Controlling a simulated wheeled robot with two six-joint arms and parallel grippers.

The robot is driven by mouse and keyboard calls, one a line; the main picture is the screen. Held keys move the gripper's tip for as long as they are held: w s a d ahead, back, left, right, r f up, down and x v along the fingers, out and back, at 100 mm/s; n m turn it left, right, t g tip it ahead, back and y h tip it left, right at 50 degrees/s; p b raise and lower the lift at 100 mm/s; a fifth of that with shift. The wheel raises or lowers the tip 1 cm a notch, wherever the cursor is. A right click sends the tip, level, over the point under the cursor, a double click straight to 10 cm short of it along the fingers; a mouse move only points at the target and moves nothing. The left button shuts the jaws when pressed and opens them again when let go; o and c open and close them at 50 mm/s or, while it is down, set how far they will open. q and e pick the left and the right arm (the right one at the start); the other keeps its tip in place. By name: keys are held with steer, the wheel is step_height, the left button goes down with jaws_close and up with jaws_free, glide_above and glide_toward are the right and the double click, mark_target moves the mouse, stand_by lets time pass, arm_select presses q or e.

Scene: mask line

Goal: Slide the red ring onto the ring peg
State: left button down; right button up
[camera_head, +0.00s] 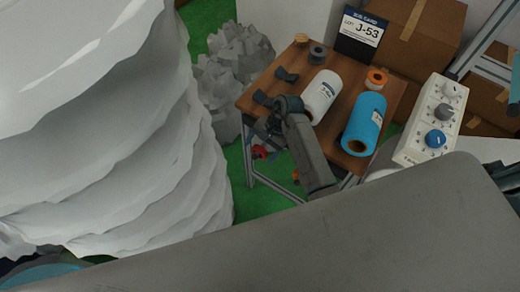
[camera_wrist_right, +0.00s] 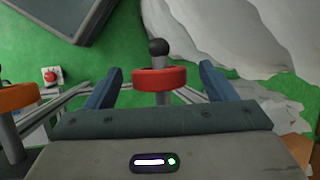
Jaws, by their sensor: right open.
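The red ring (camera_wrist_right: 172,80) is around an upright grey peg (camera_wrist_right: 160,99) with a black ball on top in the right wrist view. The ring sits partway up the peg. In the head view a small red part (camera_head: 260,152) shows low beside the table, mostly hidden by my right arm. My right gripper (camera_wrist_right: 158,68) is open. Its two blue-grey fingers stand on either side of the ring, with visible gaps. In the head view the right gripper (camera_head: 266,129) is at the table's left front edge. My left gripper is not in view.
An orange ring (camera_wrist_right: 18,97) is on another grey peg at the wrist view's left. The wooden table (camera_head: 335,152) holds a white roll (camera_head: 321,95), a blue roll (camera_head: 366,122) and small spools. A control box (camera_head: 420,110) stands right. White bulky material (camera_head: 110,130) fills the left.

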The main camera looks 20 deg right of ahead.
steer(key=b+v, duration=0.2)
steer(key=v, duration=0.8)
steer(key=shift+f, duration=0.1)
